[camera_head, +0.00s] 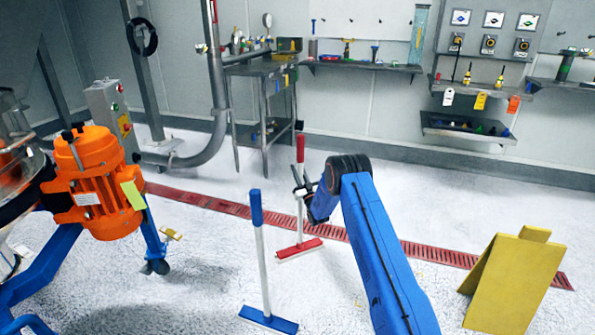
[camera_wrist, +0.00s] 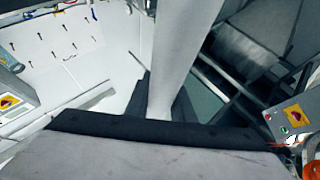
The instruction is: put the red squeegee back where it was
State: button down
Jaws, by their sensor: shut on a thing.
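The red squeegee has a red grip (camera_head: 300,147), a white shaft and a red head (camera_head: 298,249). It stands nearly upright in the head view, its head at floor level near the red drain strip; I cannot tell if it touches the floor. My gripper (camera_head: 301,192) is shut on its shaft below the grip. The fingers are small and partly hidden by my wrist. In the wrist view a thick pale pole runs down the middle; I cannot tell for certain whether it is the shaft.
A blue squeegee (camera_head: 259,260) stands upright at front left. A yellow floor sign (camera_head: 514,282) stands at right. An orange motor (camera_head: 92,178) on a blue frame fills the left. A grey workbench (camera_head: 262,85) and wall shelf (camera_head: 362,66) are behind. White floor is open between.

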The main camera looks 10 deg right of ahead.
jog(key=c, duration=1.5)
grip_release()
jog(key=shift+c, duration=0.2)
jog(key=shift+r, duration=0.1)
jog(key=v, duration=1.2)
